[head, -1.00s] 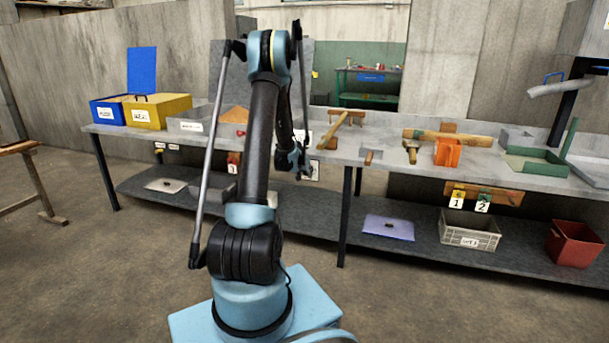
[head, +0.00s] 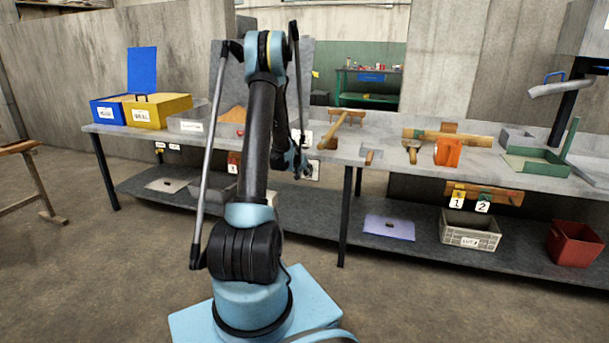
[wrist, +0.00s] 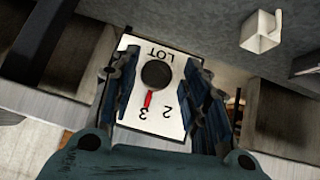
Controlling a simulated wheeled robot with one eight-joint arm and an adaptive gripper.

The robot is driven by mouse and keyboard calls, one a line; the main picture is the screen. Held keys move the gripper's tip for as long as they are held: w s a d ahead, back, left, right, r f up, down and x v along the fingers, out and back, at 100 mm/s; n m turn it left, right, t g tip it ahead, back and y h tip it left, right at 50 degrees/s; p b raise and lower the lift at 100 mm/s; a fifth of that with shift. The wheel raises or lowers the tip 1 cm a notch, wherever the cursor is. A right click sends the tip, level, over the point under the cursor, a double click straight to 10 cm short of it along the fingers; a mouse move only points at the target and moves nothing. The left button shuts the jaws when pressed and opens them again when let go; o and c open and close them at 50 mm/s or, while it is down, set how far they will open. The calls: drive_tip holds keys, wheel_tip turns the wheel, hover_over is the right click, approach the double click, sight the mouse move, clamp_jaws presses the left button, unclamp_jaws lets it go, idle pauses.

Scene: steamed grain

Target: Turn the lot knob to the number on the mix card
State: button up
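The lot knob (wrist: 156,74) is a round black knob with a red pointer, on a white plate (wrist: 133,47) marked LOT, upside down in the wrist view. The pointer is directed toward the 3; a 2 shows to its right. Part of the plate is hidden by the fingers. My gripper (wrist: 157,85) is open, one dark finger on each side of the knob, with gaps between. In the head view my gripper (head: 302,172) is at the bench's front edge, beside the white plate (head: 314,172). I cannot make out a readable mix card.
The grey bench (head: 390,172) runs across the view. A grey crate (head: 470,232) and red bin (head: 574,243) are on the lower shelf. A white holder (wrist: 261,33) is near the knob.

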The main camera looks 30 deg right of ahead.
drive_tip(key=shift+s, duration=0.1)
drive_tip(key=v, duration=1.1)
drive_tip(key=shift+a+r, duration=0.3)
idle(0.5)
drive_tip(key=s+a+r+n+y, duration=0.1)
drive_tip(key=s+a+r, duration=0.25)
drive_tip(key=a, duration=0.55)
drive_tip(key=s+a+r+n+y, duration=0.1)
drive_tip(key=s+a+r+n, duration=0.15)
drive_tip(key=s+a, duration=0.4)
drive_tip(key=s+a+r+n+y, duration=0.1)
drive_tip(key=s+a+r+y, duration=0.15)
drive_tip(key=a, duration=0.75)
drive_tip(key=s+a+f+n+g+y, duration=0.1)
drive_tip(key=s+a+f+n, duration=0.1)
drive_tip(key=s+a, duration=0.7)
drive_tip(key=s+a+f+n+g+y, duration=0.2)
drive_tip(key=s+a, duration=0.8)
drive_tip(key=s, duration=0.6)
drive_tip(key=shift+f+n, duration=0.55)
